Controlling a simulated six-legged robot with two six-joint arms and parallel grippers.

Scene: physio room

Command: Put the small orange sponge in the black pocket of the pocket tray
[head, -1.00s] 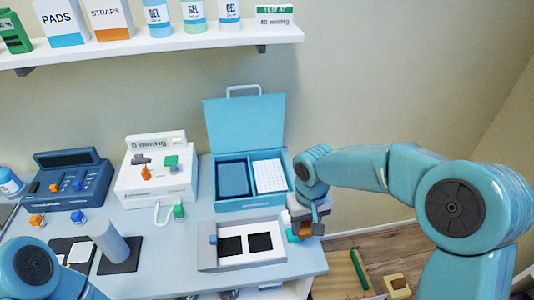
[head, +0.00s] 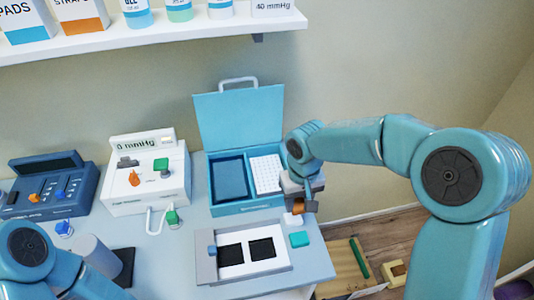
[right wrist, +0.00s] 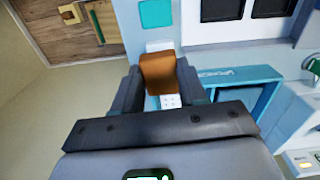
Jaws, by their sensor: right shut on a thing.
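The small orange sponge (head: 298,207) is between the fingers of my right gripper (head: 300,202), which is shut on it above the right end of the table. In the right wrist view the sponge (right wrist: 158,72) sits upright between the dark fingers. The white pocket tray (head: 282,271) lies on the table, left of and below the gripper in the head view. It has two dark pockets, a left one (head: 231,255) and a right one (head: 262,248); both look black and empty. My left arm shows at the lower left, but its gripper is out of view.
An open blue case (head: 247,206) stands behind the tray. A white mmHg device (head: 147,190) and a blue console (head: 48,190) stand further left. A shelf (head: 150,38) runs overhead.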

